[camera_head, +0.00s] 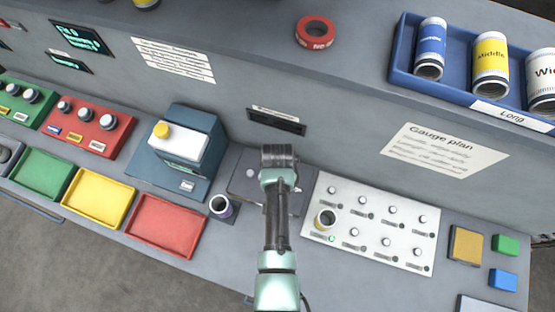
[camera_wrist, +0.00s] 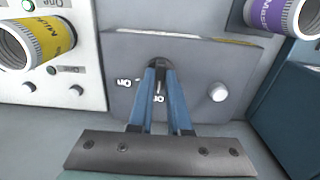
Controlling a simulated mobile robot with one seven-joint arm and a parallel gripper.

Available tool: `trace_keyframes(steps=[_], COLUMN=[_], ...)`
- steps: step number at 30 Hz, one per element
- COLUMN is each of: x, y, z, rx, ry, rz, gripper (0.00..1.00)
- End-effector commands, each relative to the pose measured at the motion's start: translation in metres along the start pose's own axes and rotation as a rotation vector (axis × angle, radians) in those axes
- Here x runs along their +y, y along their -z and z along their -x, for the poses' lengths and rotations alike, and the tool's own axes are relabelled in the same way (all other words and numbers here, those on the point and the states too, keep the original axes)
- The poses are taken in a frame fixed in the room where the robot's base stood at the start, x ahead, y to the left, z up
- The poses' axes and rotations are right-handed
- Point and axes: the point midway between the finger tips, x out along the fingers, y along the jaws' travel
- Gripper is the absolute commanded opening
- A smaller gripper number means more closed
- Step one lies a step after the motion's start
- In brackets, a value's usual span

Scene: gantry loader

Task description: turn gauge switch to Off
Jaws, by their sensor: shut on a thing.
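The grey gauge panel (camera_wrist: 195,65) fills the middle of the wrist view, and part of it shows beside my arm in the head view (camera_head: 243,182). My gripper (camera_wrist: 160,72) is shut on the dark switch knob (camera_wrist: 158,62) on this panel. The blue fingers cover most of the knob, so its pointing direction cannot be told. An "On" label (camera_wrist: 124,83) shows left of the fingers; another label between the fingers is partly covered. A round white knob (camera_wrist: 218,92) sits to the right. My wrist hides the switch in the head view.
A purple-labelled cylinder (camera_head: 222,207) stands left of the panel. A yellow-labelled cylinder (camera_head: 325,218) stands on the white board (camera_head: 345,190) with several small knobs, to the right. A blue-grey machine (camera_head: 195,150) with a yellow cap stands further left. Red, yellow and green trays lie beyond.

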Motion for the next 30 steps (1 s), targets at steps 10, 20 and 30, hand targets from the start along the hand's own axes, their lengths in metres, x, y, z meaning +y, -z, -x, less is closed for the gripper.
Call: trace_keyframes(steps=[10, 20, 30], x=[0.0000, 0.0000, -0.0001], y=[0.0001, 0.0001, 0.0002], z=[0.0000, 0.0001, 0.0007], rx=[0.000, 0.000, 0.001], ry=[0.000, 0.000, 0.000], rz=[0.026, 0.025, 0.023], gripper=[0.00, 0.40, 0.46])
